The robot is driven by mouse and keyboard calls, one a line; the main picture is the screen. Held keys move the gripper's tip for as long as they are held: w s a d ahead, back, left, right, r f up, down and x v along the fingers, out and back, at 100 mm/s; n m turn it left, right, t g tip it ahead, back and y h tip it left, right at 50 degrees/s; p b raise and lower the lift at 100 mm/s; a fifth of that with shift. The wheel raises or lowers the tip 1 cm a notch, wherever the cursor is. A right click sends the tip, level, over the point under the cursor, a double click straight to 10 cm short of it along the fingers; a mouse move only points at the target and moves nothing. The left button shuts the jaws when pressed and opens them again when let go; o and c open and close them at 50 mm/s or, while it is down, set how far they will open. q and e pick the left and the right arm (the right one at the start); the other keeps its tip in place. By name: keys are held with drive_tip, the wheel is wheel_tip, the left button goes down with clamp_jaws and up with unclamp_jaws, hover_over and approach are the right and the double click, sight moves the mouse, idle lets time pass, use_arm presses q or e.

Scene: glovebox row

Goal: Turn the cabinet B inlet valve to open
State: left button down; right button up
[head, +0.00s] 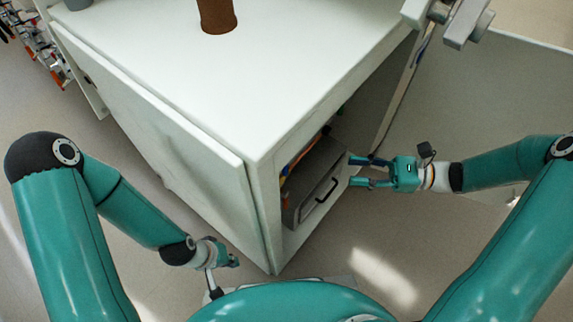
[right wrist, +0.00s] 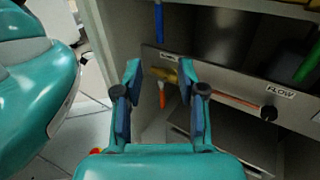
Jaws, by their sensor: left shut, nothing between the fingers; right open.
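In the right wrist view a yellow lever-like part (right wrist: 165,75) sits on a grey panel (right wrist: 225,85) below a small label that I cannot read. I cannot tell for sure whether it is the inlet valve. My right gripper (right wrist: 158,72) is open, with the yellow part showing between its fingertips; contact cannot be judged. In the head view the right gripper (head: 354,171) points left into the open side of the white cabinet (head: 240,90). My left gripper (head: 234,262) is shut and empty, low beside the cabinet's front corner.
The panel also bears a black knob (right wrist: 268,112) beside a "FLOW" label (right wrist: 281,91). An orange-handled part (right wrist: 162,96) hangs below the yellow one. A grey box with a black handle (head: 327,190) stands inside the cabinet. A brown cylinder (head: 217,15) stands on top.

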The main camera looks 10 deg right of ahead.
drive_tip(key=w+a+b, duration=0.1)
drive_tip(key=a, duration=0.4)
drive_tip(key=w+a+b, duration=0.1)
drive_tip(key=a, duration=0.5)
drive_tip(key=w+a+b, duration=0.1)
drive_tip(key=a, duration=0.4)
drive_tip(key=shift+w+a+b, duration=0.1)
drive_tip(key=shift+a+b, duration=0.05)
drive_tip(key=shift+b, duration=0.15)
clamp_jaws()
drive_tip(key=shift+d, duration=0.2)
drive_tip(key=shift+a+r, duration=0.1)
